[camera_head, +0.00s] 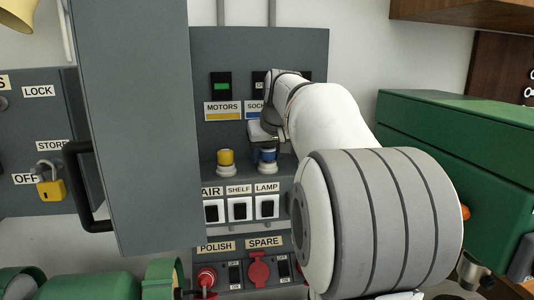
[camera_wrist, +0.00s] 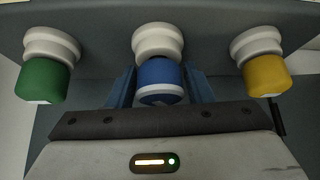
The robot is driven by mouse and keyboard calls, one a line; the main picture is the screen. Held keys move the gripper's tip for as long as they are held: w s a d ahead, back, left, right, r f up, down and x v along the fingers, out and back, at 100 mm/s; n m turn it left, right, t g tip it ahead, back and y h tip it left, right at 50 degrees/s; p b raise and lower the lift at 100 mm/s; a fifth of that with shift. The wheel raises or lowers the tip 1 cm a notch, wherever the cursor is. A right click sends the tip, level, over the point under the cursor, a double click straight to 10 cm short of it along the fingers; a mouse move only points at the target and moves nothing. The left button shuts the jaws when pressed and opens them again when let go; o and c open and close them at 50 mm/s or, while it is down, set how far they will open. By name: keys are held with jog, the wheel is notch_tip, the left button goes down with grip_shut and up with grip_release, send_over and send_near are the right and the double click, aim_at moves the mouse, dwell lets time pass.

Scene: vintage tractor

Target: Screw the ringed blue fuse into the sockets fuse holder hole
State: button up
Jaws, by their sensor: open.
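The blue fuse (camera_wrist: 159,76) with a pale ring near its outer end is in the middle of the wrist view. It sits at the mouth of a white fuse holder (camera_wrist: 158,41); how deep its thread is cannot be seen. My gripper (camera_wrist: 160,92) is open, with one blue finger on each side of the fuse and a narrow gap visible. In the head view the blue fuse (camera_head: 267,155) is below the partly covered "SOCK…" label (camera_head: 256,106), and my gripper (camera_head: 263,134) comes down over it from above.
A yellow fuse (camera_wrist: 265,75) and a green fuse (camera_wrist: 43,80) sit in white holders on either side. Switches (camera_head: 239,208) line the panel below. An open grey cabinet door (camera_head: 140,120) stands at left, and a green box (camera_head: 460,140) at right.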

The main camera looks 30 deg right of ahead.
dwell(0.3)
jog(key=shift+n+y, duration=0.6)
jog(key=shift+n, duration=0.4)
jog(key=shift+a, duration=0.1)
jog(key=shift+n+y, duration=0.4)
jog(key=shift+n, duration=0.4)
jog(key=shift+a+n+y, duration=0.1)
jog(key=shift+n+y, duration=0.4)
jog(key=shift+n, duration=0.4)
jog(key=c, duration=0.5)
jog(key=shift+m+h, duration=0.5)
jog(key=shift+m, duration=0.4)
jog(key=shift+c, duration=0.2)
